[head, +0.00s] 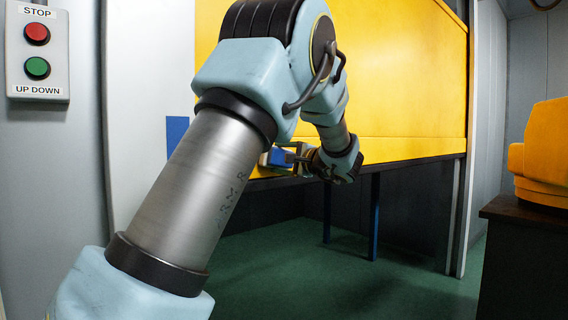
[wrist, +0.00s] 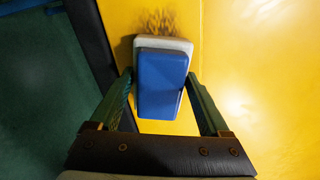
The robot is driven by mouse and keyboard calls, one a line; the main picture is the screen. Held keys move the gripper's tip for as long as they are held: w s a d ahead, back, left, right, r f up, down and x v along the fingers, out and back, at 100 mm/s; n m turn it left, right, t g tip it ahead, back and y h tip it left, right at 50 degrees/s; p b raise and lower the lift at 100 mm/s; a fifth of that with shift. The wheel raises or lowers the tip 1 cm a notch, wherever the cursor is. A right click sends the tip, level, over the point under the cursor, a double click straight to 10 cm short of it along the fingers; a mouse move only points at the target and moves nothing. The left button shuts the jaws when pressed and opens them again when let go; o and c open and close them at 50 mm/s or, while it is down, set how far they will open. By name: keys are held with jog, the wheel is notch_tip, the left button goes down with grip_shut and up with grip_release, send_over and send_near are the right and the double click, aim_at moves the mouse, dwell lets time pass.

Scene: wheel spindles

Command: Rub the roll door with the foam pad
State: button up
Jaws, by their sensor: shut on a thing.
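The roll door (head: 400,75) is a large yellow panel, partly raised, with a dark bottom edge. It also fills the middle and right of the wrist view (wrist: 260,80). The foam pad (wrist: 162,85) has a blue back and a pale layer on the door side. My gripper (wrist: 160,88) is shut on the pad, one finger on each side. In the head view the pad (head: 277,158) is at the lower left of the door, partly hidden by my gripper. The pad is against or very close to the door; contact cannot be told. A dark smudge (wrist: 160,20) shows on the door just beyond the pad.
A control box (head: 37,50) with a red and a green button is on the wall at the left. Blue posts (head: 374,215) stand under the door on the green floor (head: 340,270). A dark cabinet (head: 525,250) with a yellow object (head: 545,155) is at the right.

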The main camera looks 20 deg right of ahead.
jog(key=s+a+b, duration=0.3)
jog(key=a+b, duration=0.3)
jog(key=a, duration=0.1)
dwell(0.6)
jog(key=b+v, duration=0.1)
jog(key=v, duration=0.5)
dwell(0.4)
jog(key=shift+s+d, duration=0.1)
jog(key=shift+d, duration=0.05)
jog(key=shift+b+v, duration=0.45)
jog(key=shift+v, duration=1)
